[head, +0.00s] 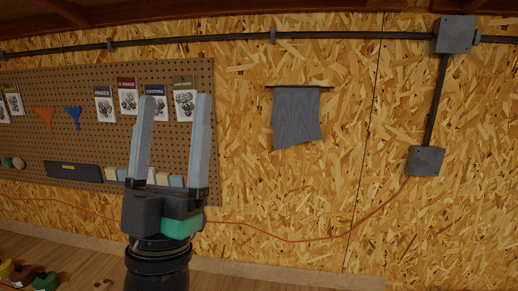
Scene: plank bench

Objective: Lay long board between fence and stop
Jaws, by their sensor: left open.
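My left gripper (171,140) points upward in front of the pegboard wall. Its two long grey fingers are spread apart with nothing between them. The long board, the fence and the stop do not show in this view. My right gripper is not in the picture.
A pegboard (235,75) with hanging packets, funnels and a dark tray (73,171) covers the left of the chipboard wall. A grey cloth (296,117) and an orange cable (300,240) hang right of it. Small dark, yellow and green items (44,281) lie at lower left.

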